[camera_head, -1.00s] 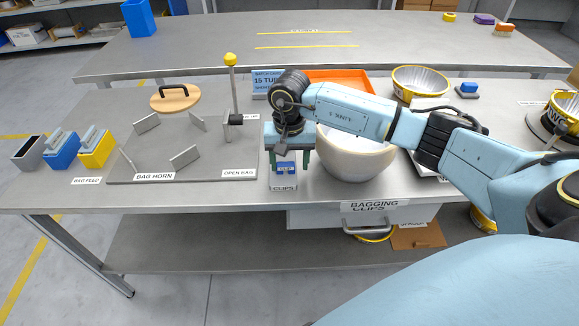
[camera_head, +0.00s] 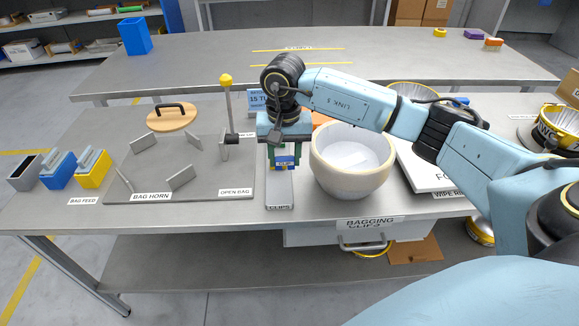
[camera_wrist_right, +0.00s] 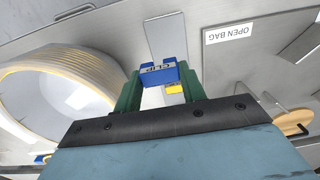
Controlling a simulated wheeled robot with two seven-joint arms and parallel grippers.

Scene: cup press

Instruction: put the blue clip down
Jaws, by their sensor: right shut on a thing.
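The blue clip (camera_wrist_right: 158,75), with a "CLIP" label, is held between the green fingers of my right gripper (camera_wrist_right: 158,90). The clip also shows in the head view (camera_head: 285,162), under the right gripper (camera_head: 285,160). It appears raised above a grey plate labelled "CLIPS" (camera_head: 279,192) at the front of the table, left of the cream bowl (camera_head: 350,180). The bare plate shows below the gripper. My left gripper is in neither view.
The bag horn board (camera_head: 215,185) with upright grey plates lies to the left. A yellow-knobbed post (camera_head: 229,105) stands close by the gripper. The cream bowl is just right of it. Blue (camera_head: 57,172) and yellow (camera_head: 92,170) holders stand at far left.

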